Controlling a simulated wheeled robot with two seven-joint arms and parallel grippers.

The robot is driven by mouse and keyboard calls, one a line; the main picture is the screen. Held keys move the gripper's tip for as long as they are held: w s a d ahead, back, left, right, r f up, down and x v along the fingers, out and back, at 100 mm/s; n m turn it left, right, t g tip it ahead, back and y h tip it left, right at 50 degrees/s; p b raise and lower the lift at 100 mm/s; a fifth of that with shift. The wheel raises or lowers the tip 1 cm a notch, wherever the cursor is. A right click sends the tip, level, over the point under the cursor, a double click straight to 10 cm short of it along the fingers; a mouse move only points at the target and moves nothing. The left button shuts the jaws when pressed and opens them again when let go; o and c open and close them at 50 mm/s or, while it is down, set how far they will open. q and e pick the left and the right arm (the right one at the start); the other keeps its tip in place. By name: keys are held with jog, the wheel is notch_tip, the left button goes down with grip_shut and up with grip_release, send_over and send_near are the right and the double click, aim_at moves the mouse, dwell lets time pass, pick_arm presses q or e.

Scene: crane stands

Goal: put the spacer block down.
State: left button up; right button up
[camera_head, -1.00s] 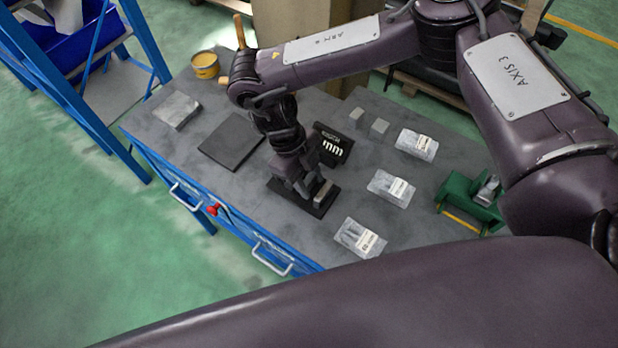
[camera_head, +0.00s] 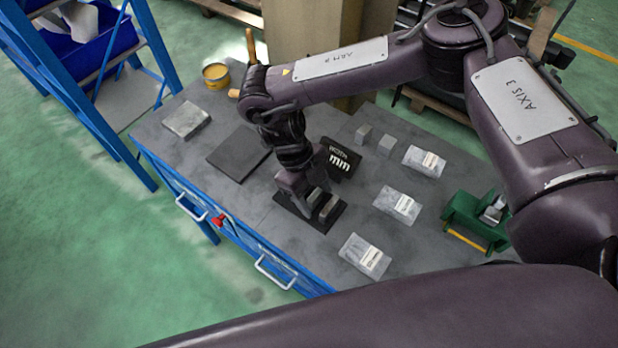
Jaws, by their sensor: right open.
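The black pad (camera_head: 337,221) lies on the grey bench top near the front edge. A small grey block (camera_head: 329,208), which looks like the spacer block, is on the pad, close beside my right gripper (camera_head: 308,203). My right gripper points down over the pad and is open. A second light grey piece shows right at the fingers; I cannot tell whether it is a block or part of the gripper. The fingers partly hide the pad's left part. My left gripper is not in view.
Several labelled packets (camera_head: 397,204) lie to the right, with a green fixture (camera_head: 474,222) beyond. A dark plate (camera_head: 238,153), a grey packet (camera_head: 186,119) and a yellow tin (camera_head: 216,75) are left.

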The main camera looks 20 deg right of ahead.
jog(key=b+v, duration=0.2)
jog(key=v, duration=0.9)
jog(key=shift+w+r, duration=0.2)
jog(key=shift+r, duration=0.1)
jog(key=shift+a, duration=0.1)
